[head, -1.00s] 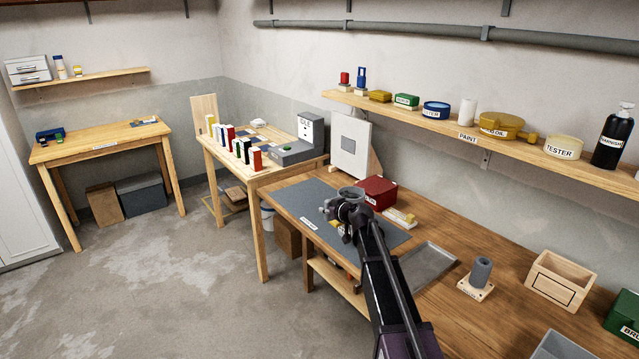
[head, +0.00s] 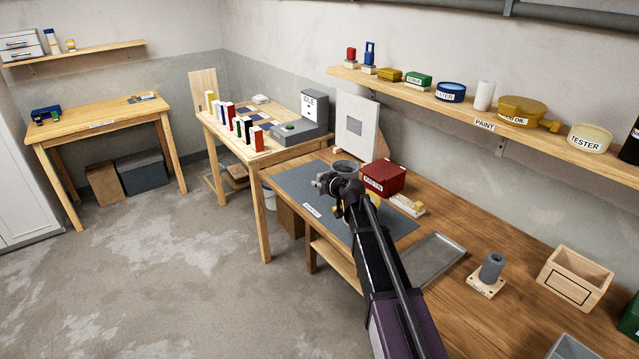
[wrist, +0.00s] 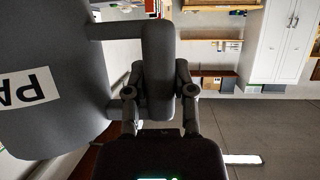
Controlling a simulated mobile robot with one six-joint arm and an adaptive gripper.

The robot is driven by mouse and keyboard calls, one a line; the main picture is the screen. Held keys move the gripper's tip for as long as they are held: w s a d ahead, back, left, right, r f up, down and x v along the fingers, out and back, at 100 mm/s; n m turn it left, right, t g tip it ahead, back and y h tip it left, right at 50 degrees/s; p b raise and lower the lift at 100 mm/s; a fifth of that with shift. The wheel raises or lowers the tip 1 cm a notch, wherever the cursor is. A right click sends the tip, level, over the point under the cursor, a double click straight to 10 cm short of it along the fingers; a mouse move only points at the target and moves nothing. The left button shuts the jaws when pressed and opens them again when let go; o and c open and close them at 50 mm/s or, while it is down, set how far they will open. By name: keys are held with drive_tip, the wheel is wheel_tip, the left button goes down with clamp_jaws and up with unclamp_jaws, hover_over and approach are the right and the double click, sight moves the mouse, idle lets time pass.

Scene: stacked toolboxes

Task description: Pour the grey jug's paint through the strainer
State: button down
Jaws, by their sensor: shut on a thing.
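The grey jug (wrist: 45,65) fills the left of the wrist view, with a white label partly reading "PA". My gripper (wrist: 158,95) is shut on its upright-looking handle (wrist: 157,65), one finger on each side. In the head view the jug's round grey rim (head: 346,167) shows just beyond my gripper (head: 338,186), over the far part of the dark mat (head: 298,182). My arm hides most of the jug there. A small yellow thing (head: 374,198) shows partly behind my arm. I cannot make out the strainer for certain, nor any paint in the jug.
A red box (head: 383,176) and a white-and-yellow block (head: 407,204) sit right of the jug. An upright panel (head: 355,125) stands behind. A grey tray (head: 436,262), a grey cylinder on a base (head: 490,268) and a wooden box (head: 574,277) are nearer. A shelf (head: 450,103) hangs above.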

drive_tip(key=shift+f, duration=0.1)
drive_tip(key=shift+s+a+f+m+y+b, duration=0.15)
drive_tip(key=shift+f+m+y+b, duration=0.2)
drive_tip(key=shift+f+b, duration=1)
drive_tip(key=shift+r, duration=0.15)
drive_tip(key=shift+r+m+g+y+p, duration=0.35)
drive_tip(key=shift+r+m+g+p, duration=0.15)
drive_tip(key=shift+r+m+p, duration=0.2)
drive_tip(key=shift+r+m+y+p, duration=0.45)
drive_tip(key=shift+r+m, duration=0.1)
drive_tip(key=shift+r, duration=0.2)
drive_tip(key=shift+d+r, duration=0.2)
drive_tip(key=shift+r, duration=0.05)
drive_tip(key=shift+w+d+r+m+y+p, duration=0.25)
drive_tip(key=shift+r+m+y, duration=0.15)
drive_tip(key=shift+m, duration=0.2)
drive_tip(key=shift+w+d+r+m+y+p, duration=0.15)
drive_tip(key=shift+d+r+m+y+p, duration=0.1)
drive_tip(key=shift+r+m, duration=0.3)
drive_tip(key=shift+w+d+g, duration=0.1)
drive_tip(key=shift+d+g, duration=0.05)
drive_tip(key=shift+g, duration=0.15)
